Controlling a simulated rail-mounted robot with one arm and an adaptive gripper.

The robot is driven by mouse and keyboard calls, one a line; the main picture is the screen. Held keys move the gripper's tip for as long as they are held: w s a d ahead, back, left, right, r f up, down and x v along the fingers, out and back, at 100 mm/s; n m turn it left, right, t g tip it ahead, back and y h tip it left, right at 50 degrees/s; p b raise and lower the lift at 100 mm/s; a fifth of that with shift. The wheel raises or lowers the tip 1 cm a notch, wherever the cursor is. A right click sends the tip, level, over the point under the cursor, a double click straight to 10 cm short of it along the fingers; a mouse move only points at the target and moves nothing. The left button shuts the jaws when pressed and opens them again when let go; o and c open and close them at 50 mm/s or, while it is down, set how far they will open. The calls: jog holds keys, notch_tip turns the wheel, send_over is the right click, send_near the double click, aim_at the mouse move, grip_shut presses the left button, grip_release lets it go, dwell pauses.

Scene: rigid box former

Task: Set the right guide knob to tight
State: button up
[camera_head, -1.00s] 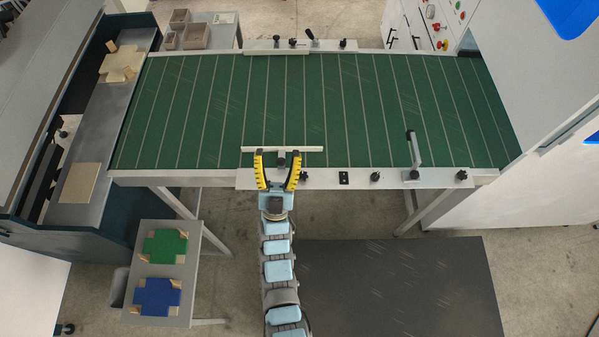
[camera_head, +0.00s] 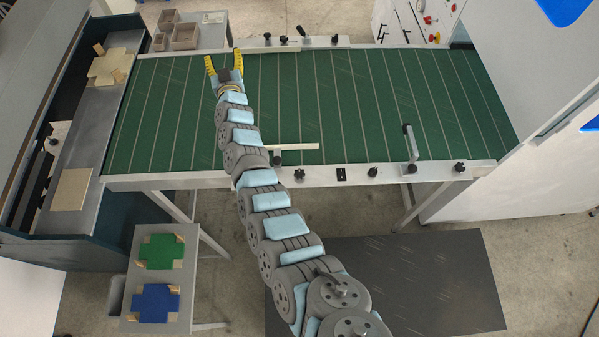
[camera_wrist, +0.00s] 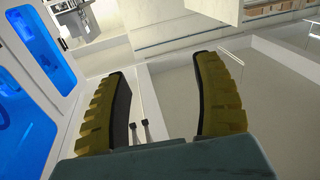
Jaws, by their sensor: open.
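My gripper (camera_head: 224,68) is open and empty over the far left part of the green belt, near its far edge. In the wrist view its yellow ribbed fingers (camera_wrist: 165,105) stand apart with nothing between them. A pale guide bar (camera_head: 292,147) lies along the belt's near side, with a dark knob (camera_head: 277,160) beside it. Another pale guide bar (camera_head: 327,47) lies on the far side, with dark knobs (camera_head: 284,40) on the far rail. I cannot tell which knob is the right guide knob, or how it is set. My gripper touches none of these knobs.
The near rail (camera_head: 435,172) carries several dark knobs and an upright grey post (camera_head: 410,141). A side table (camera_head: 205,272) holds green and blue pieces. Much of the belt (camera_head: 340,100) is clear.

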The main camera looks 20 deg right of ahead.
jog(key=w+a+r+n+g+y, duration=0.1)
jog(key=w+a+n+g+y, duration=0.1)
jog(key=w+a+n+y, duration=0.15)
jog(key=n+g+b, duration=0.3)
jog(key=n+g, duration=0.9)
jog(key=g, duration=0.4)
send_near(299, 173)
jog(key=shift+m+h, duration=0.25)
jog(key=shift+h, duration=0.1)
jog(key=f+b, duration=0.2)
jog(key=b, duration=0.1)
jog(key=f+b, duration=0.6)
jog(key=shift+a+f, duration=0.25)
jog(key=shift+w+f, duration=0.1)
jog(key=shift+f, duration=0.55)
